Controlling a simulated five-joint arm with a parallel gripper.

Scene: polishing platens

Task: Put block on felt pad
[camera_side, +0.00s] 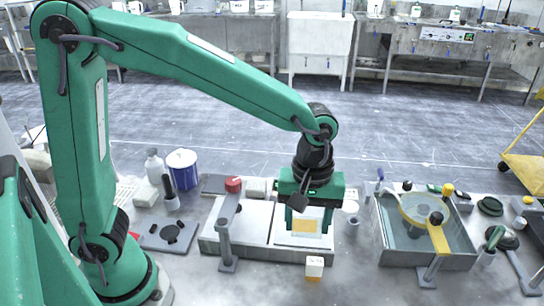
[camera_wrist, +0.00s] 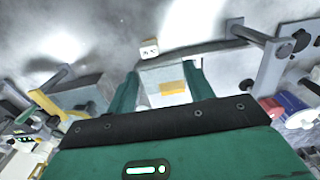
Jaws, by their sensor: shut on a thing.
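My gripper (camera_side: 307,226) points down over the right-hand part of the low platen unit in the side view. Its green fingers also show in the wrist view (camera_wrist: 167,88). It is shut on a block with a yellow-orange face (camera_side: 303,225), which shows between the fingers in the wrist view (camera_wrist: 172,88). A pale flat pad (camera_side: 290,240), which looks like the felt pad, lies below the fingers. Fingers and block hide part of it. I cannot tell whether the block touches it.
A small white labelled cube (camera_side: 314,262) stands at the unit's front edge. A post on a foot (camera_side: 226,250) stands in front of the left platen (camera_side: 243,220). A grey basin (camera_side: 385,240) with a yellow arm is at right. A blue-white tub (camera_side: 183,170) stands at left.

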